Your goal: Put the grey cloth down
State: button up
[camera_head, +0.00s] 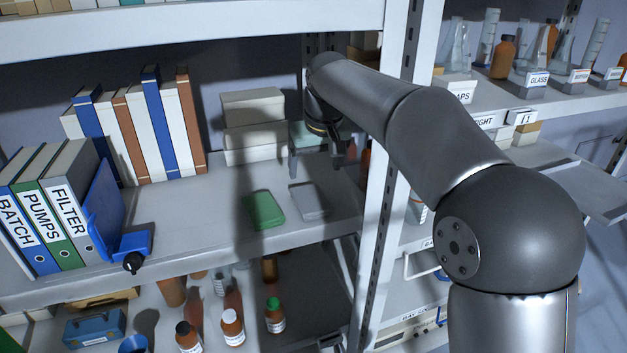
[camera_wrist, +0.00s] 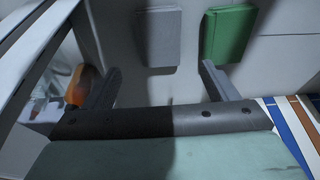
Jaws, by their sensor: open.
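The grey cloth (camera_head: 309,201) is a flat folded pad lying on the middle shelf, just right of a green folded cloth (camera_head: 263,210). In the wrist view the grey cloth (camera_wrist: 158,36) lies beyond my fingertips, beside the green cloth (camera_wrist: 229,34). My gripper (camera_head: 315,160) is above the shelf, behind the grey cloth in the head view. Its two fingers are wide apart in the wrist view (camera_wrist: 160,69), with nothing between them. The grey cloth is apart from both fingers.
Pale boxes (camera_head: 253,120) stand at the back of the shelf, near my gripper. Binders (camera_head: 48,210) and a blue bookend (camera_head: 105,220) are at the left. A white upright post (camera_head: 385,190) stands at the right. Bottles (camera_head: 232,326) are on the shelf below. The shelf front is clear.

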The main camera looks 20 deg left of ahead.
jog(key=shift+v, duration=0.8)
jog(key=s+d+f+m+h, duration=0.1)
jog(key=s+d+f, duration=0.1)
jog(key=s+d, duration=0.35)
jog(key=s+d+f+m, duration=0.2)
jog(key=d+f, duration=0.1)
jog(key=d, duration=0.6)
jog(key=s+d+f+m+h, duration=0.1)
jog(key=s+d+f, duration=0.1)
jog(key=s+d, duration=0.35)
jog(key=s+d+f+m+g, duration=0.1)
jog(key=s+d+f, duration=0.4)
jog(key=s, duration=0.3)
jog(key=s+d+f+m+g, duration=0.1)
jog(key=s+d+f+m, duration=0.1)
jog(key=s+d+f, duration=0.4)
jog(key=shift+s+d, duration=0.75)
jog(key=shift+s, duration=0.3)
jog(key=shift+o, duration=0.6)
jog(key=shift+w, duration=0.1)
